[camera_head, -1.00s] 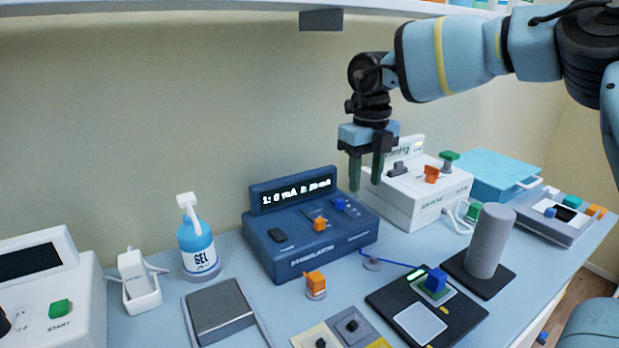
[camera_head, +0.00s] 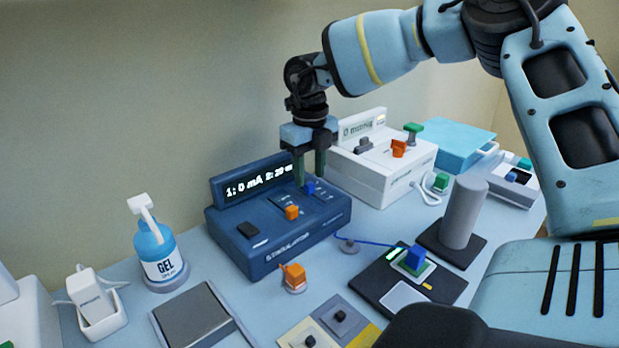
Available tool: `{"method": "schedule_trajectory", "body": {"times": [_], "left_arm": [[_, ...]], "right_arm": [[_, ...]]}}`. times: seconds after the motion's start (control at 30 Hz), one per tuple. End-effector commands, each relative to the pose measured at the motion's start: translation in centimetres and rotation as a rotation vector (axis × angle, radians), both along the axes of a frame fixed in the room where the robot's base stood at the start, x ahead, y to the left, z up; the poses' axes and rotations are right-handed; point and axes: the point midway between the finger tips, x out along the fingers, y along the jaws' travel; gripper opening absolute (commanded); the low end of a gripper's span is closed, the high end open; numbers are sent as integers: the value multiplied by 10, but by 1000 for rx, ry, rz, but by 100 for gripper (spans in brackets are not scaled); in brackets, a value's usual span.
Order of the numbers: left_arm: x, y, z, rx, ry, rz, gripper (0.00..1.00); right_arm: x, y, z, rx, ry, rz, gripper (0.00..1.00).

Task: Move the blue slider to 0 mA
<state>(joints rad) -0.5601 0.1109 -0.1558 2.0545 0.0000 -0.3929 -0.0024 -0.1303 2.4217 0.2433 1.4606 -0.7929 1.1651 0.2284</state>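The blue slider (camera_head: 310,188) is a small blue knob on the sloped top of the dark blue stimulator (camera_head: 290,258), near the base of its display. The display (camera_head: 258,182) seems to read 1: 0 mA and 2: 20 mA; the second number is hard to read. An orange slider (camera_head: 292,212) stands left of the blue one. My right gripper (camera_head: 310,183) points down over the stimulator with its fingers apart. Its tips are at the blue slider, which shows between them; I cannot tell whether they touch it. My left gripper is out of view.
A white device (camera_head: 385,170) with orange, grey and green knobs stands close behind on the right. A grey cylinder (camera_head: 463,212), a black pad (camera_head: 450,288), an orange-topped knob (camera_head: 293,277) and a gel bottle (camera_head: 158,252) stand around the stimulator.

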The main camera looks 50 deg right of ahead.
Motion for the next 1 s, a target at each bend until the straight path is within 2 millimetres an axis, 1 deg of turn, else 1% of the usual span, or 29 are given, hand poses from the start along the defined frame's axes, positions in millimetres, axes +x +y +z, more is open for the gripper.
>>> {"method": "schedule_trajectory", "body": {"times": [0.03,0.2,0.53,0.83,1.0], "left_arm": [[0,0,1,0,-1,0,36],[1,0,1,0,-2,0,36],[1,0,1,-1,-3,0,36],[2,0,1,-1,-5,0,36],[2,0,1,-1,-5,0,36]], "right_arm": [[0,0,-7,0,2,0,40],[0,0,-20,0,0,0,40],[0,0,-23,0,0,0,40],[0,0,-23,0,-1,0,1],[0,0,-23,0,-1,0,0]]}}
